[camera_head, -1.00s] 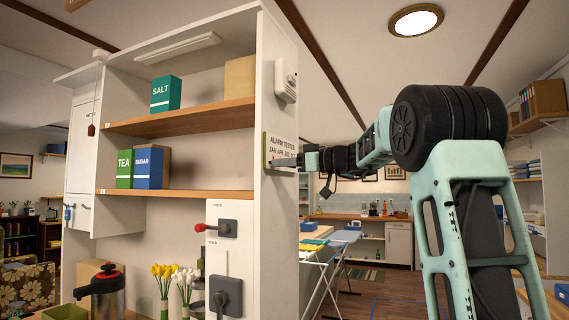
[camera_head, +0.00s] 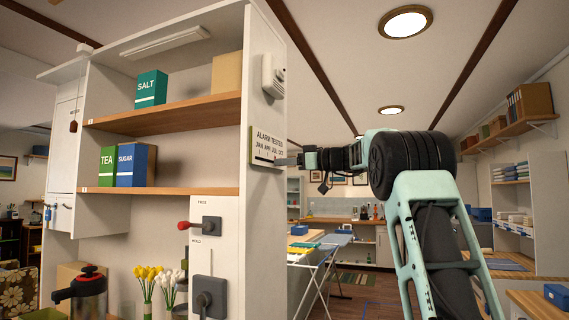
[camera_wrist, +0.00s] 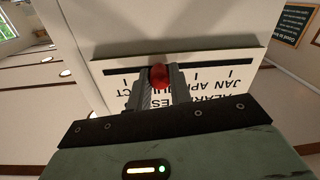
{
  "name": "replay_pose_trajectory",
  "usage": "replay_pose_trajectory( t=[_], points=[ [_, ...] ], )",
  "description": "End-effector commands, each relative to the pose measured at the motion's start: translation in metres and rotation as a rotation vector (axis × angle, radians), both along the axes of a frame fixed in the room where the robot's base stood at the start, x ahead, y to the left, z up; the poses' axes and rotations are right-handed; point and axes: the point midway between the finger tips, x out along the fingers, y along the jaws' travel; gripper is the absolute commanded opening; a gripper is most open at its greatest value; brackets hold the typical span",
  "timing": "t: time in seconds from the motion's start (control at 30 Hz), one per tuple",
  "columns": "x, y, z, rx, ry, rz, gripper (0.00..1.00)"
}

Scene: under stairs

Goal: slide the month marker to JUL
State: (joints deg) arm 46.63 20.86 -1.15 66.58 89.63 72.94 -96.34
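The white alarm-tested plate (camera_head: 265,140) is on the end panel of the shelf unit, with a row of months and a slot under them. In the wrist view the plate (camera_wrist: 250,62) is upside down, JAN at right and OCT at left. The month marker, a red knob (camera_wrist: 160,75), is at the slot, left of the APR tick and around JUL. Its tick is hidden, so exact alignment cannot be told. My gripper (camera_wrist: 160,88) has a finger close on each side of the knob and appears shut on it. In the head view my gripper (camera_head: 290,161) reaches the plate from the right.
A white box (camera_head: 273,76) is mounted above the plate. A panel with a red-handled lever (camera_head: 205,226) is to the left, below the shelves. An ironing board (camera_head: 325,246) stands beyond the unit. Floor to its right looks clear.

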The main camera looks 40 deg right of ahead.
Motion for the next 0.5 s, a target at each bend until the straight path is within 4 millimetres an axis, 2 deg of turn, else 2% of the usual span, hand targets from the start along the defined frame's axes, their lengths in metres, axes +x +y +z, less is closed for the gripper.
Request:
replay_pose_trajectory(
  t=[0.03, 0.07, 0.1, 0.37, 0.5],
  points=[
    [-0.0005, 0.0006, 0.0017, -0.001, -0.003, 0.0, 0.32],
    [-0.0006, 0.0006, 0.0016, -0.001, -0.003, 0.0, 0.4],
    [-0.0005, 0.0006, 0.0015, -0.001, -0.003, 0.0, 0.43],
    [-0.0009, 0.0, 0.0003, 0.0, -0.001, 0.0, 0.43],
    [-0.0096, -0.005, -0.0015, -0.001, -0.002, -0.003, 0.43]
  ],
)
